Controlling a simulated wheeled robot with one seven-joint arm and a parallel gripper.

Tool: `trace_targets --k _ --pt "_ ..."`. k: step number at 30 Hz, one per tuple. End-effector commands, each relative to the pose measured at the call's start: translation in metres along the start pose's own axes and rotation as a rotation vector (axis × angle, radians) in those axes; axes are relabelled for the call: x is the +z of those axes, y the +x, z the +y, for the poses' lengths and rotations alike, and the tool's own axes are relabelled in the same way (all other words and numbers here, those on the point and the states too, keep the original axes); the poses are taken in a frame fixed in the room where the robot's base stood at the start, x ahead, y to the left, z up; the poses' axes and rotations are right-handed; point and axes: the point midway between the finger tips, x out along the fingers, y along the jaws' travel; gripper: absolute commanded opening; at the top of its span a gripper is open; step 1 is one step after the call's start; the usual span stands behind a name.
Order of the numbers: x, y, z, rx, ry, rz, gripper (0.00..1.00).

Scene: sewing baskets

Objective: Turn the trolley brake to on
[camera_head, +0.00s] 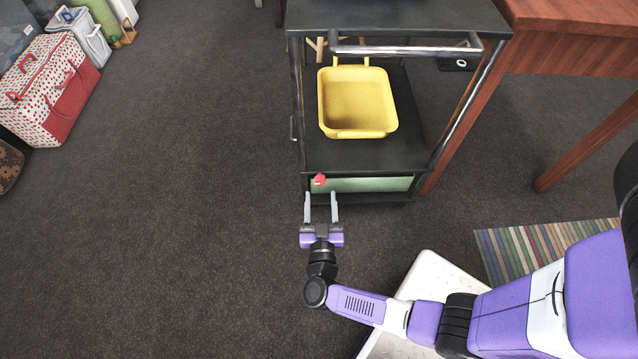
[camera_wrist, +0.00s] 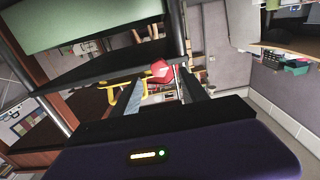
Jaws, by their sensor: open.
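The trolley (camera_head: 352,156) is black with chrome posts and a chrome handle. A small red knob (camera_head: 319,179), which looks like its brake, is on the lower front edge, left of centre. It also shows in the wrist view (camera_wrist: 161,70), with a small white mark on it. My gripper (camera_head: 320,198) is open and empty in front of the knob. In the wrist view the knob appears between the two fingertips (camera_wrist: 161,82), seemingly just beyond them. I cannot tell whether a finger touches it.
A yellow basket (camera_head: 357,132) stands on the trolley's shelf, above a pale green panel (camera_head: 365,185). A wooden table (camera_head: 575,40) is close on the right, and a striped mat (camera_head: 540,247) lies below it. Bags (camera_head: 50,85) stand at far left. The carpet left of the trolley is clear.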

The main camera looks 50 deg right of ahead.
Motion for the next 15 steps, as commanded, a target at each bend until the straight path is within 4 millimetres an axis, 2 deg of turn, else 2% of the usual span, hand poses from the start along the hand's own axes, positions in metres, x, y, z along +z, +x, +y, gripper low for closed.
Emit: trace_targets --k 7,15 --pt "0.002 0.038 -0.001 0.0 0.004 0.001 0.52" --pt "0.0 0.054 -0.001 -0.002 0.003 0.0 0.52"
